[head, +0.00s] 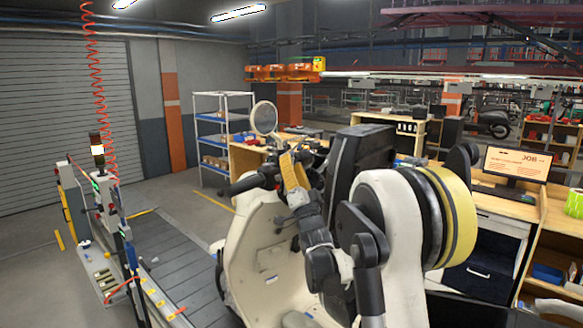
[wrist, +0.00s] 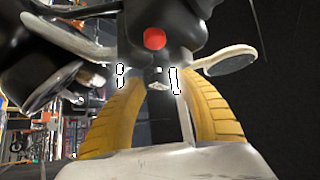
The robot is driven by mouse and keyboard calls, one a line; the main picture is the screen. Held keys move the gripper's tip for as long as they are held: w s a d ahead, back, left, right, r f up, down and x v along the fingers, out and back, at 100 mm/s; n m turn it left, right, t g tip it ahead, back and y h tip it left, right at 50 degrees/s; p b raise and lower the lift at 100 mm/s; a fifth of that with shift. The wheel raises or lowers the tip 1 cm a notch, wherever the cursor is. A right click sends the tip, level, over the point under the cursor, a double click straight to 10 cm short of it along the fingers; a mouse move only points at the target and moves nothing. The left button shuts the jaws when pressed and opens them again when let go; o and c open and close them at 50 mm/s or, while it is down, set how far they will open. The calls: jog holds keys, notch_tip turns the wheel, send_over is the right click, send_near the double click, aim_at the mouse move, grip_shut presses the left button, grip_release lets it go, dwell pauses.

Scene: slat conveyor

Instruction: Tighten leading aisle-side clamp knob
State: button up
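I cannot make out the clamp knob in either view. A cream scooter (head: 262,255) stands on the slat conveyor (head: 178,250), partly hidden behind my arm. My gripper (wrist: 148,78) has yellow ribbed fingers that reach up in the wrist view, with their tips apart. It looks open, with nothing clearly held. Dark handlebar parts with a round red button (wrist: 154,38) show beyond the fingertips. A small pale metallic piece (wrist: 157,85) shows between the tips; I cannot tell what it is. In the head view, the yellow fingers (head: 293,172) show beside the dark handlebar (head: 250,182).
A round mirror (head: 264,117) rises above the handlebar. At left, a post with a signal light (head: 97,150) and a red coiled hose (head: 98,75) stand beside the conveyor. A blue-shelved rack (head: 212,145) is behind. A workbench with a monitor (head: 515,163) is at right.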

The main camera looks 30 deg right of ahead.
jog(key=shift+o, duration=0.2)
jog(key=v, duration=1.2)
